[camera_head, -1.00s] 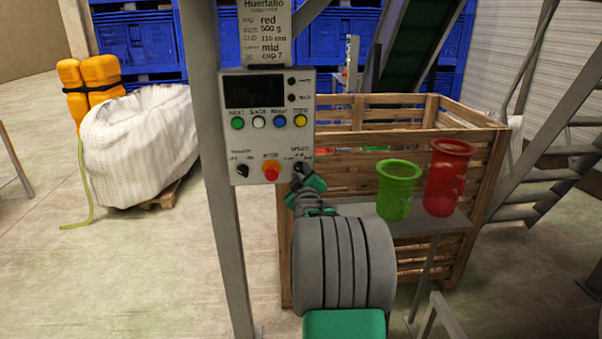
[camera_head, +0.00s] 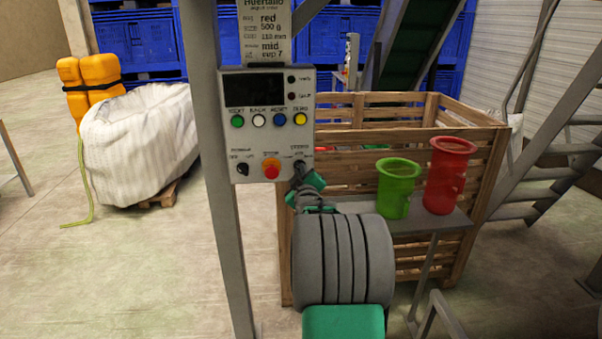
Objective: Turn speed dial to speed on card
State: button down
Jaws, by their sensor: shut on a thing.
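The grey control panel (camera_head: 267,150) is fixed to a post. It has a dark screen, a row of coloured buttons and a red emergency button (camera_head: 271,167). The speed dial (camera_head: 299,165) is at the panel's lower right corner, mostly hidden by my gripper. My gripper (camera_head: 303,174) is shut on the dial; its fingertips are small here and the dial's pointer setting cannot be read. The card (camera_head: 264,30) above the panel reads red, 500 g, 110 mm, mid, cup 7.
Another black knob (camera_head: 243,169) is at the panel's lower left. A green cup (camera_head: 398,187) and a red cup (camera_head: 450,175) stand on a small shelf (camera_head: 350,207) right of my arm. A wooden crate (camera_head: 490,180) is behind them.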

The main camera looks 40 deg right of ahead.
jog(key=shift+f+m+b, duration=0.15)
jog(key=shift+m+b, duration=0.25)
jog(key=shift+b, duration=0.25)
jog(key=shift+m+b, duration=4)
jog(key=shift+b, duration=0.6)
jog(key=shift+r, duration=0.2)
jog(key=c, duration=1.5)
grip_release()
